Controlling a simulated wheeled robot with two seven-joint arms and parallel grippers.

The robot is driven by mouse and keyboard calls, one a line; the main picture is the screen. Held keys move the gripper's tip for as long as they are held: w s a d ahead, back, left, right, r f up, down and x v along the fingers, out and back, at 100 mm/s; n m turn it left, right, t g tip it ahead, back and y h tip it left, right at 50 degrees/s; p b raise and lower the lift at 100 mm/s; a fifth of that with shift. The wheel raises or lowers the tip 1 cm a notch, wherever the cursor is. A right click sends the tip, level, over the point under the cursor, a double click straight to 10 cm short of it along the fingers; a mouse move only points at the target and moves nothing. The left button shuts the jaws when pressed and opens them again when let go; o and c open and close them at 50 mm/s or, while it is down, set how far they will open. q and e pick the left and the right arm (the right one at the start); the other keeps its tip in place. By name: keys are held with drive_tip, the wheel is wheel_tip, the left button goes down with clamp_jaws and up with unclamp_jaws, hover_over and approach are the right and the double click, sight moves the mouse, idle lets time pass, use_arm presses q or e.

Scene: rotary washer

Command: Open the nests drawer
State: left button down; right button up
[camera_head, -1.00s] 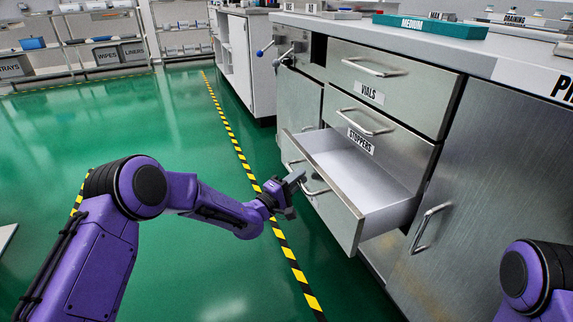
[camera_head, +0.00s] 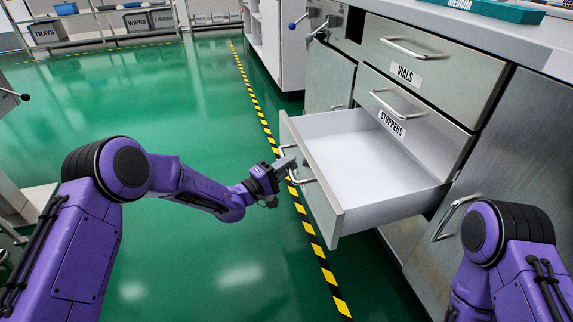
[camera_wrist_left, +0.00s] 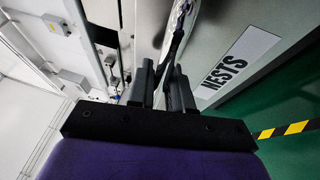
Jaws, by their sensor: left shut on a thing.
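The nests drawer (camera_head: 322,208) is the lowest of the stack and stands pulled well out of the steel cabinet, its white inside empty. Its bar handle (camera_head: 304,181) is on the front panel. My left gripper (camera_head: 288,166) is at that handle, shut on it. In the left wrist view the NESTS label (camera_wrist_left: 238,62) shows on the front beside my left gripper (camera_wrist_left: 163,82), and the handle runs between the fingers. My right arm shows at the lower right of the head view; its gripper is out of view.
The vials drawer (camera_head: 430,80) and the stoppers drawer (camera_head: 425,118) above are shut. A cabinet door with a handle (camera_head: 455,215) is to the right. The green floor (camera_head: 200,110) on the left is clear, with a yellow-black stripe (camera_head: 262,110) along the cabinets.

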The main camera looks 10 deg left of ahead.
use_arm(q)
drive_tip(key=c, duration=1.1)
unclamp_jaws()
drive_tip(key=shift+a, duration=0.1)
drive_tip(key=p+v, duration=0.3)
drive_tip(key=v, duration=0.7)
drive_tip(key=shift+s+a+f, duration=0.1)
drive_tip(key=shift+s, duration=0.15)
